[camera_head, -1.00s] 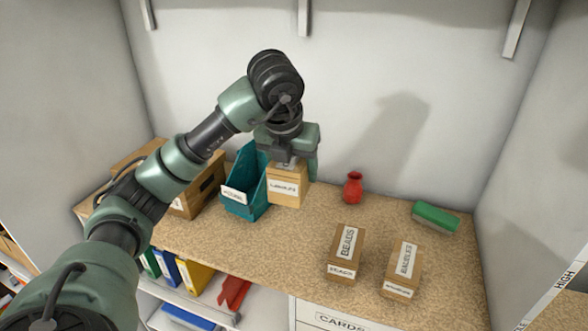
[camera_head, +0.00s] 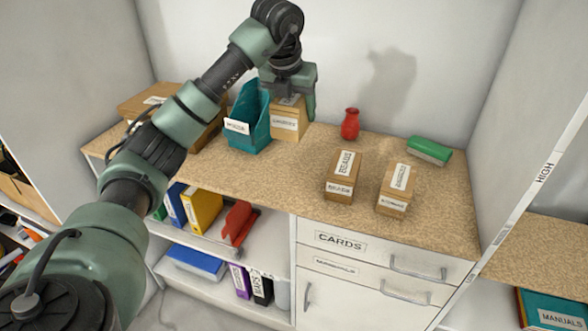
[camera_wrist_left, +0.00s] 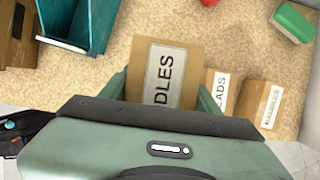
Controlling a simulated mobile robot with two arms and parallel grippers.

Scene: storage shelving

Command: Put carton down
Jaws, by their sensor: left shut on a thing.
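The carton (camera_head: 287,124) is a small brown box with a white label, at the back of the counter just right of a teal open holder. My left gripper (camera_head: 290,98) comes down from above and is shut on its upper part. In the left wrist view the carton (camera_wrist_left: 140,62) lies between the fingers, its label partly hidden and ending in "DLES". It is upright, and its base is at or close to the counter top; I cannot tell whether it touches. My right gripper is not in view.
The teal holder (camera_head: 247,137) is close on the carton's left, with a larger brown box (camera_head: 209,138) beyond. A red vase (camera_head: 350,124), a green brush-like block (camera_head: 429,149) and two labelled cartons (camera_head: 343,173), (camera_head: 397,187) are to the right. The speckled counter (camera_head: 270,185) is clear in front.

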